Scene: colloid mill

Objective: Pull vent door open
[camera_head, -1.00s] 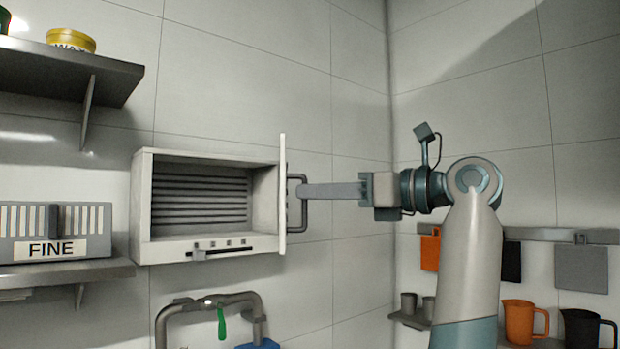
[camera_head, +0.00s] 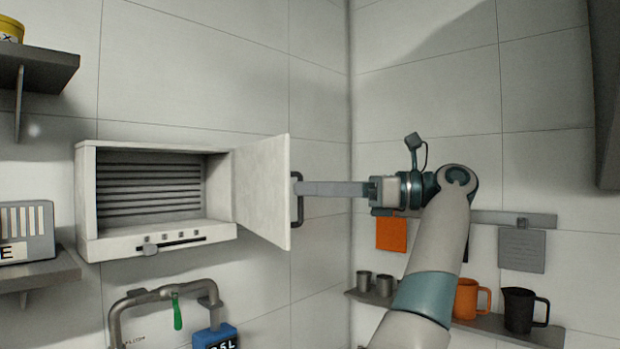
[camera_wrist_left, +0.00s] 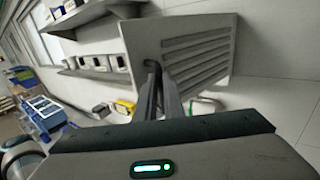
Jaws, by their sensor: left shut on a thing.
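The vent door (camera_head: 262,185) is a white panel hinged at the right side of a white wall box (camera_head: 88,205). It stands wide open, swung out to the right, and its inner face shows. The box interior with its dark slats (camera_head: 150,185) is exposed. The door's dark bar handle (camera_head: 299,212) is on its far side, near the free edge. My left gripper (camera_head: 304,188) is shut on this handle, its long fingers reaching in from the right. The left wrist view shows the fingers (camera_wrist_left: 165,92) at the dark handle (camera_wrist_left: 152,68), against a white slatted panel.
A slider knob (camera_head: 150,249) sits on the box's lower front. Shelves (camera_head: 40,70) are at left. Cups and jugs (camera_head: 468,299) stand on a right-hand shelf, behind my arm.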

